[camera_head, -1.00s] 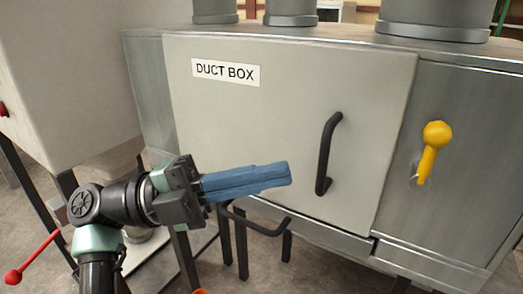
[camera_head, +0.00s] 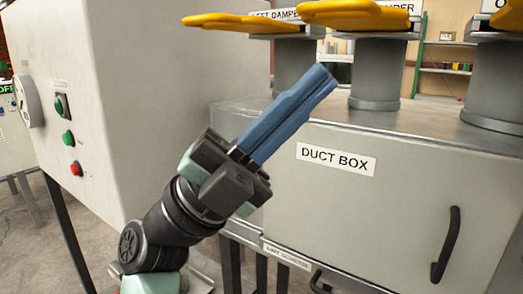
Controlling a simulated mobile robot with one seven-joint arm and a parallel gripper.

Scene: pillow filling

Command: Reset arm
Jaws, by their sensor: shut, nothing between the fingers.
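My gripper (camera_head: 325,78) is in the middle of the head view, with its long blue fingers together and nothing between them. It points up and to the right. The fingers pass in front of the top left part of the duct box (camera_head: 380,215) and the grey pipe behind it. They appear apart from the box, though the exact gap cannot be told. My dark arm links reach down to the bottom left.
The duct box has a black door handle (camera_head: 446,245) at right. Grey pipes (camera_head: 376,72) with yellow damper handles (camera_head: 355,14) stand on top. A white cabinet (camera_head: 150,100) at left carries green buttons and a red button (camera_head: 76,168). Bare floor shows at lower left.

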